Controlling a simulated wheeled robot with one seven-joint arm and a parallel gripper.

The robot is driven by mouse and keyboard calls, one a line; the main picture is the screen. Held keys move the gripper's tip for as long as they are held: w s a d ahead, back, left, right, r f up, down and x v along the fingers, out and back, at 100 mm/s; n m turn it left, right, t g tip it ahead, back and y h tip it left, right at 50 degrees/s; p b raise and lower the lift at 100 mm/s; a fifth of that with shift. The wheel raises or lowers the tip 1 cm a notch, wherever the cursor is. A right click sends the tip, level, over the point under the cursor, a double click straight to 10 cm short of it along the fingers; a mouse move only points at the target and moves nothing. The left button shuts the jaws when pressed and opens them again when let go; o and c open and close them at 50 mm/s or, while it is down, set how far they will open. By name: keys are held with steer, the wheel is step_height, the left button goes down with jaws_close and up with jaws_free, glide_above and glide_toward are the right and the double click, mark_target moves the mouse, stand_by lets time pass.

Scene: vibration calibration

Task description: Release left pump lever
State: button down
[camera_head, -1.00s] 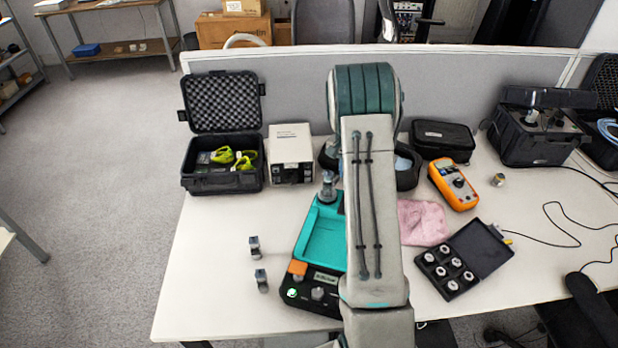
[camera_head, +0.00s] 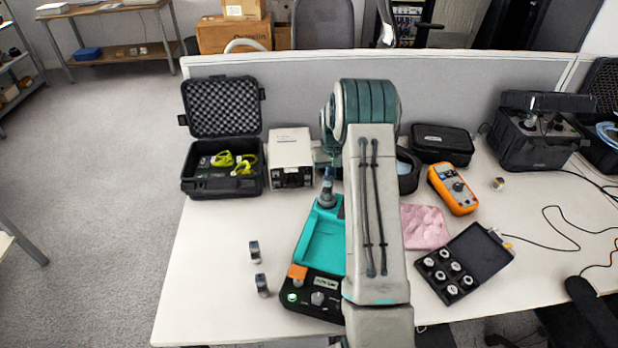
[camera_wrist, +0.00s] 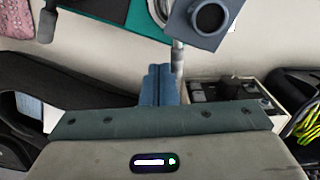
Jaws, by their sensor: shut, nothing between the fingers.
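My gripper shows in the wrist view with its blue-grey fingers (camera_wrist: 160,85) together and nothing between them. A thin silver rod (camera_wrist: 178,57) stands right beside the fingertips; I cannot tell whether they touch. Above it is a grey plate with a dark round opening (camera_wrist: 184,30). The teal-topped device (camera_head: 318,243) lies on the table in the head view, partly hidden by my arm. A grey post (camera_head: 327,196) stands at its far end. I cannot make out the left pump lever for certain.
A white box (camera_head: 289,149) and an open black case (camera_head: 222,186) with green items stand at the left. A pink cloth (camera_head: 424,228), an orange multimeter (camera_head: 447,193) and a black case of round pieces (camera_head: 485,250) lie at the right. The table's left front is mostly clear.

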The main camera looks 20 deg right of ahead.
steer(key=w+a+n+b, duration=0.1)
steer(key=a+n, duration=0.4)
steer(key=n, duration=0.4)
step_height(320, 180, up, 7)
steer(key=p, duration=0.3)
steer(key=shift+p, duration=0.3)
